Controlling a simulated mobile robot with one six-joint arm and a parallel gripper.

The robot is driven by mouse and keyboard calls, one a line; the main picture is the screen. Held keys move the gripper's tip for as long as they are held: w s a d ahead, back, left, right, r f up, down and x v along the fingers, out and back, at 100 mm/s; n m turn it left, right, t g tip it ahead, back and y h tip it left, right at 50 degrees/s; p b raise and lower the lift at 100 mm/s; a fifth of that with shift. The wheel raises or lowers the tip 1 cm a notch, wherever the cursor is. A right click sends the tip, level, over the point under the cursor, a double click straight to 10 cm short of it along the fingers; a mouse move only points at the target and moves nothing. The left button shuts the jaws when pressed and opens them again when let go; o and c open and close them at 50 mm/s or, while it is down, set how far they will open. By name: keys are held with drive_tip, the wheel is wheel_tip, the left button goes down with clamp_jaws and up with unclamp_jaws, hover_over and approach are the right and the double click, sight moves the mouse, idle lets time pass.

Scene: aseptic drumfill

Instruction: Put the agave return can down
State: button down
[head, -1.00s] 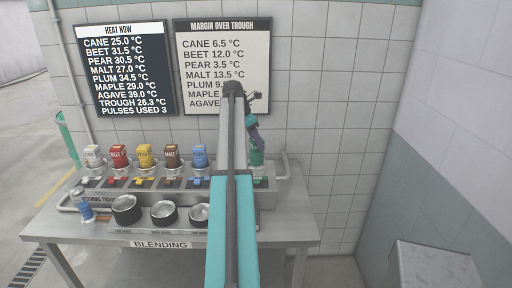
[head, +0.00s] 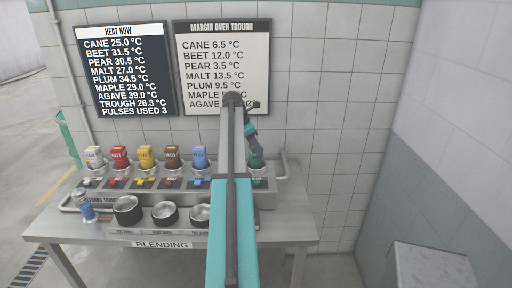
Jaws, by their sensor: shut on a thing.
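A green can (head: 256,163), likely the agave one, is at the right end of the row of coloured cans, above the trough unit. My gripper (head: 255,152) is at the top of this can and shut on it. My arm comes up from the bottom middle and hides the space just left of the can. Whether the can's base touches the unit below is too small to tell. The unit (head: 269,199) is a grey metal block with several coloured tabs along its front.
White, red (head: 120,157), yellow (head: 145,156), brown (head: 172,157) and blue (head: 199,157) cans stand left of my arm. Three dark-sided pots (head: 127,209) stand along the front. Tiled walls close in behind and right.

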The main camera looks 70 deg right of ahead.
drive_tip(key=shift+f, duration=0.1)
drive_tip(key=c, duration=1.1)
unclamp_jaws()
drive_tip(key=b+v, duration=0.3)
drive_tip(key=v, duration=0.9)
drive_tip(key=shift+s, duration=0.1)
